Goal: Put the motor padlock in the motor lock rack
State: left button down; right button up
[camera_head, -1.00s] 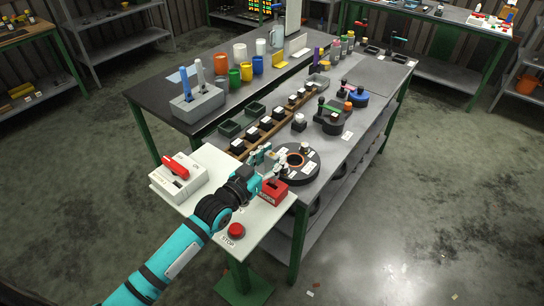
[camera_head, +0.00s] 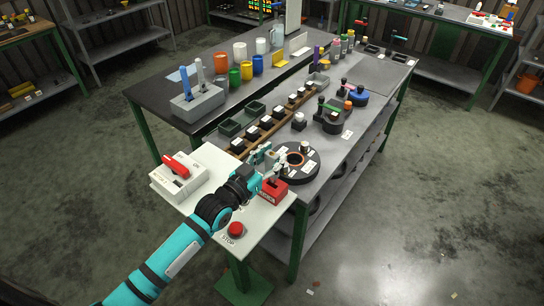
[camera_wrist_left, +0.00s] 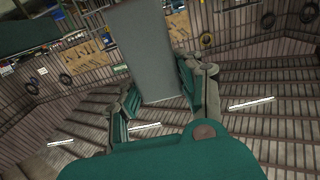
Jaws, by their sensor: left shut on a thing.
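My left gripper (camera_head: 273,162) is above the near end of the bench, beside a red box. It is shut on a grey, flat-sided thing that fills the space between the fingers in the left wrist view (camera_wrist_left: 147,50). It is probably the motor padlock, though its shape is only partly visible. The red box (camera_head: 272,192) has a white label on its front and stands just under and beside the gripper; it may be the motor lock rack, but the label is too small to read. My right gripper is in neither current view.
A black round base (camera_head: 306,176) with an orange ring stands right of the gripper. A white box with a red lever (camera_head: 178,178) is at the left, and a red stop button (camera_head: 236,229) in front. A brown rail (camera_head: 240,146) with dark blocks lies behind.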

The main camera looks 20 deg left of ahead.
pick_arm(q)
jog(key=shift+p, duration=0.3)
dwell(0.5)
jog(key=shift+f+b, duration=0.7)
jog(key=shift+f, duration=0.2)
jog(key=shift+f+b, duration=0.9)
jog(key=shift+f, duration=0.35)
jog(key=shift+f, duration=0.1)
jog(key=c, duration=0.8)
grip_release()
jog(key=shift+o, duration=0.2)
jog(key=shift+s, duration=0.1)
jog(key=shift+s+a, duration=0.1)
jog(key=shift+s, duration=0.15)
jog(key=v, duration=1.1)
jog(key=shift+s, duration=0.2)
